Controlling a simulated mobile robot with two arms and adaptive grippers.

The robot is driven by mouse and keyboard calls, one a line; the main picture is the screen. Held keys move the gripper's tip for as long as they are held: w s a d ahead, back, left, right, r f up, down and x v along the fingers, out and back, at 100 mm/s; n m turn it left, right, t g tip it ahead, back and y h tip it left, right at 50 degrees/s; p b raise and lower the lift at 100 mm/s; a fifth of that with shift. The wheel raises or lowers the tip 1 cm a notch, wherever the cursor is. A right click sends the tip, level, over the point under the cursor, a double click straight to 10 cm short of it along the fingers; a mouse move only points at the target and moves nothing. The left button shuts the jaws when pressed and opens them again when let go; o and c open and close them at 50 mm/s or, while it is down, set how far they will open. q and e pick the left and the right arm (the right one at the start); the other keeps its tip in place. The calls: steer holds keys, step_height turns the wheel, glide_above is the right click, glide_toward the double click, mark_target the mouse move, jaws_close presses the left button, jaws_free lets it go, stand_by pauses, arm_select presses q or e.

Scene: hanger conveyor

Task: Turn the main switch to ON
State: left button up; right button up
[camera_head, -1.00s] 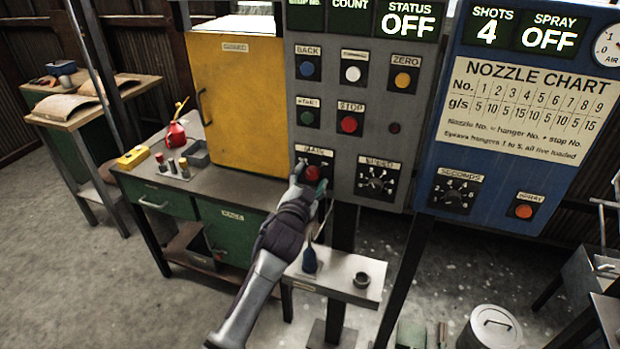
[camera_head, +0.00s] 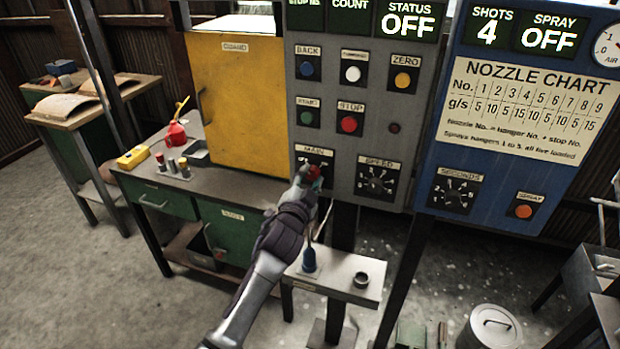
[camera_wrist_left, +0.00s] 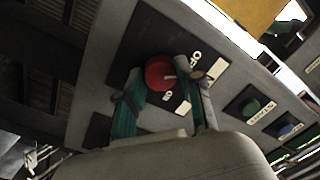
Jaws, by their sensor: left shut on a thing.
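The main switch is a red round knob (camera_head: 314,171) on a dark plate marked MAIN, low on the grey control panel (camera_head: 347,100). My left gripper (camera_head: 311,174) reaches up to it and is shut on the knob. In the left wrist view the red knob (camera_wrist_left: 159,71) sits between the two green-and-grey fingers of my left gripper (camera_wrist_left: 160,76). The STATUS display (camera_head: 408,23) reads OFF. My right gripper is not in view.
The SPEED dial (camera_head: 376,180) is just right of the main switch, and the red STOP button (camera_head: 349,124) is above. A yellow guard cabinet (camera_head: 238,100) stands left.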

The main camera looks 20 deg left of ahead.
arm_select(q)
steer(key=m, duration=0.4)
steer(key=shift+m, duration=0.4)
steer(key=m, duration=0.3)
steer(key=shift+m+h+p, duration=0.3)
steer(key=shift+m+p, duration=0.05)
steer(key=shift+m, duration=0.05)
steer(key=m, duration=0.4)
steer(key=shift+m+p, duration=0.3)
steer(key=shift+p, duration=0.05)
steer(key=shift+a+f+m+h+p, duration=0.1)
steer(key=shift+m+h+p, duration=0.2)
steer(key=shift+m, duration=1.7)
steer(key=o, duration=1.2)
steer(key=shift+t, duration=0.3)
steer(key=shift+c, duration=0.2)
steer(key=s, duration=1.2)
steer(key=shift+a+f, duration=0.2)
steer(key=shift+f, duration=0.15)
